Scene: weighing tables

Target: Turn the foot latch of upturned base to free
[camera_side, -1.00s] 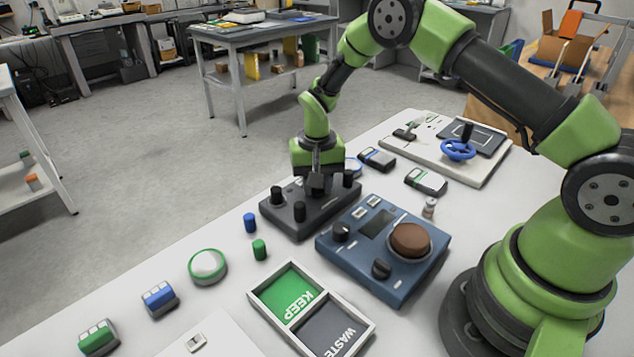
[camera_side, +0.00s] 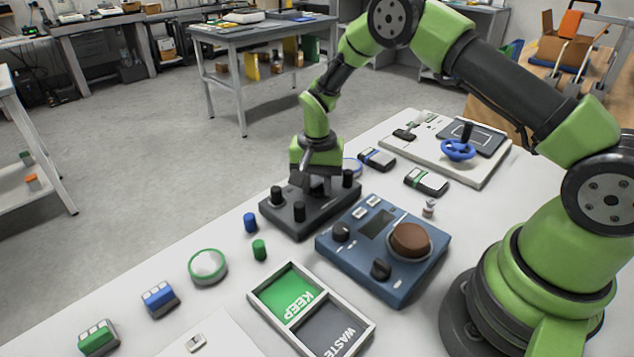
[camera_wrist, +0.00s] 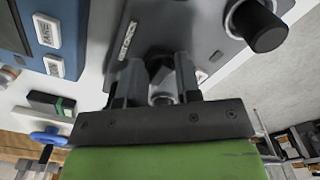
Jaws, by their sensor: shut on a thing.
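The upturned base (camera_side: 299,220) is a dark grey slab with black feet on its top, lying on the white table. My gripper (camera_side: 316,188) points down over its far middle part, low against the top face. In the wrist view its two fingers (camera_wrist: 157,85) are shut on the foot latch (camera_wrist: 160,66), a dark piece that is mostly hidden between them. The latch's exact angle cannot be told. One black foot (camera_wrist: 258,25) stands to the right in that view, and the base's grey face (camera_wrist: 205,28) fills the top.
The blue weighing device (camera_side: 385,280) with a brown round pan stands close to the right of the base. Blue and green cylinders (camera_side: 259,249) stand near its left. The KEEP/WASTE tray (camera_side: 258,307) lies in front. A white board with a blue handwheel (camera_side: 458,149) lies behind.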

